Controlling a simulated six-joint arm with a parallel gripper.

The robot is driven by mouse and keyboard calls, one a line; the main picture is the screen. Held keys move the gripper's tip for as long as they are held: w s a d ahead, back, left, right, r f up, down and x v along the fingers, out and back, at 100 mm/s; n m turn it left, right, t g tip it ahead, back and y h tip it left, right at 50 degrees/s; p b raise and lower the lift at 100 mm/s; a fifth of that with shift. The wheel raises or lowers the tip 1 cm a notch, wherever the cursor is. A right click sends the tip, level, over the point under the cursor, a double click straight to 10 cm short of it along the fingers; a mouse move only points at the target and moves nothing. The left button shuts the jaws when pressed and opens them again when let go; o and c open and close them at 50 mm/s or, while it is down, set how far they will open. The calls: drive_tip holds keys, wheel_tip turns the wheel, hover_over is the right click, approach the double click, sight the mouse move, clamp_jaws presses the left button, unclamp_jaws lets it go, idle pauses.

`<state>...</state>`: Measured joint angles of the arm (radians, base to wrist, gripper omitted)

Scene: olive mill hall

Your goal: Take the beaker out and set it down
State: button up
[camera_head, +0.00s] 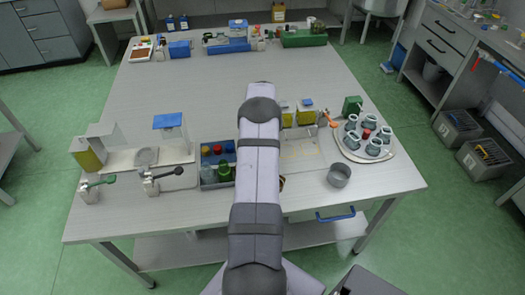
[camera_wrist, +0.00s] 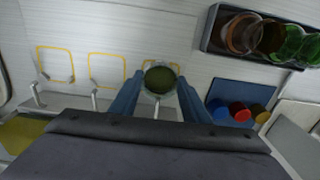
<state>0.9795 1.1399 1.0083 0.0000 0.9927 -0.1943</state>
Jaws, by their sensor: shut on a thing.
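My gripper (camera_wrist: 160,88) shows in the wrist view with its two blue fingers shut on the beaker (camera_wrist: 160,79). The beaker is a small round vessel with a pale rim and dark green inside, seen from above. Whether it touches anything below cannot be told. In the head view my arm hides the gripper and the beaker. A grey tray (camera_head: 208,187) stands left of my arm, with blue, red and yellow capped things and clear and green glass vessels. Its dark wall (camera_wrist: 213,27) is at the upper right of the wrist view.
Yellow outlined places (camera_wrist: 55,65) lie left of the gripper in the wrist view. In the head view, a round plate (camera_head: 343,148) of grey cups and a grey pot (camera_head: 339,175) stand at the right. Valves (camera_head: 165,173) stand at the left. The table's middle is clear.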

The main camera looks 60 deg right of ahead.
drive_tip(key=shift+s+a+p, duration=0.6)
drive_tip(key=shift+s+a, duration=0.25)
drive_tip(key=shift+r+p, duration=2)
drive_tip(key=shift+r, duration=1.35)
